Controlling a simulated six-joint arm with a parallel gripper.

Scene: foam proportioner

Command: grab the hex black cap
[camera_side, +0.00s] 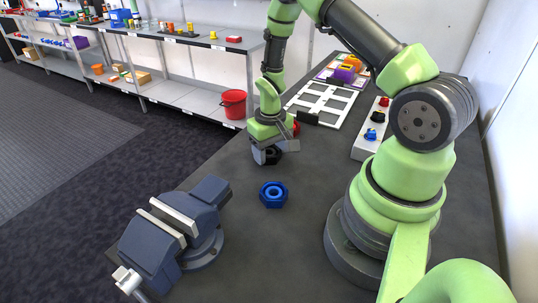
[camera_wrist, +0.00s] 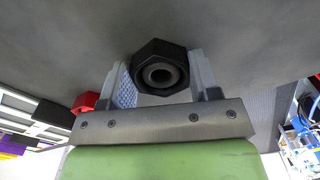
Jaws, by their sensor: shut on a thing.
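The hex black cap (camera_wrist: 160,52) is between the two fingers of my gripper (camera_wrist: 161,68) in the wrist view, its round central hole facing the camera. The fingers are shut on its sides. In the side view my gripper (camera_side: 266,153) is low over the dark table, with the black cap (camera_side: 275,156) partly hidden by the fingers. I cannot tell whether the cap touches the table.
A blue hex part (camera_side: 273,195) lies on the table in front of my gripper. A blue-grey vise (camera_side: 172,235) stands at the front left. A red part (camera_side: 296,128) is just behind the gripper. A white frame (camera_side: 322,103) and a pale strip with small knobs (camera_side: 366,143) lie farther back.

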